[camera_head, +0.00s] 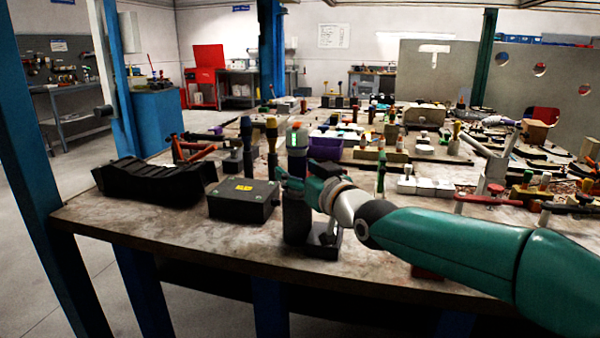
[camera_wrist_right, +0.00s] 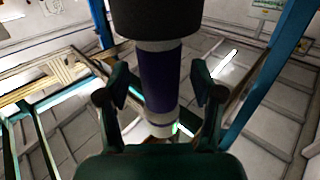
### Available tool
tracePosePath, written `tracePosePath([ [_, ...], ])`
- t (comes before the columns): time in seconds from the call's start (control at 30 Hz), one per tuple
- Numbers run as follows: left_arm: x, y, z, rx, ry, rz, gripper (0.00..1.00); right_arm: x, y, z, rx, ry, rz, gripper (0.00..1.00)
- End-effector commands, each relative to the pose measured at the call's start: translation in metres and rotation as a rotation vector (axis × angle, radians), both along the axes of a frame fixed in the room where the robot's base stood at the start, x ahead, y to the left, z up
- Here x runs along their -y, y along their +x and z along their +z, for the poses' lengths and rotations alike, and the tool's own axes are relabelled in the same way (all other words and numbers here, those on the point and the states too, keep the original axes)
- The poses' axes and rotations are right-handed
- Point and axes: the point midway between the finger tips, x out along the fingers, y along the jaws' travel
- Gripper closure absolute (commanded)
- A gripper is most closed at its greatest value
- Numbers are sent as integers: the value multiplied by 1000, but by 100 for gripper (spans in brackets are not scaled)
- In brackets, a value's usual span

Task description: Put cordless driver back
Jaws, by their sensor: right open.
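An upright cylindrical tool (camera_head: 297,150), with a grey and orange top and a dark lower body, stands near the front edge of the bench. It looks like the cordless driver, but I cannot be sure. My right gripper (camera_head: 284,181) is open at its middle and partly covers it. In the right wrist view, the tool (camera_wrist_right: 159,80) shows a black part, a dark purple band and a pale end. It lies between the two spread fingers of the right gripper (camera_wrist_right: 163,98), with gaps on both sides. My left gripper is not in view.
A black box with a yellow label (camera_head: 244,198) and a black ribbed case (camera_head: 155,182) lie left of the tool. A small dark stand (camera_head: 325,240) is at its foot. The bench (camera_head: 190,228) is crowded behind; its front left strip is bare.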

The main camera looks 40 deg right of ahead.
Motion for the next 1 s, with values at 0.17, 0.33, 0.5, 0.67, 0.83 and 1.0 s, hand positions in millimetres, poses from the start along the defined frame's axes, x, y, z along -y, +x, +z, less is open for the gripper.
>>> tracePosePath([
  [0.17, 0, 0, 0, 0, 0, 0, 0, 0, -1, -3, -6, 0, 1, 34],
  [0.33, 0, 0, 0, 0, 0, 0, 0, -1, -16, -1, -3, -1, 0, 34],
  [0.5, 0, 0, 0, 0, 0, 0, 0, -3, -47, 0, -1, -1, -2, 34],
  [0.67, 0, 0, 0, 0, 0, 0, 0, -6, -80, 0, 1, 0, -2, 34],
  [0.83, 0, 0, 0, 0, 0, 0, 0, -8, -106, 0, 1, -2, -1, 34],
  [1.0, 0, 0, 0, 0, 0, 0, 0, -9, -117, -1, 0, 1, -1, 34],
])
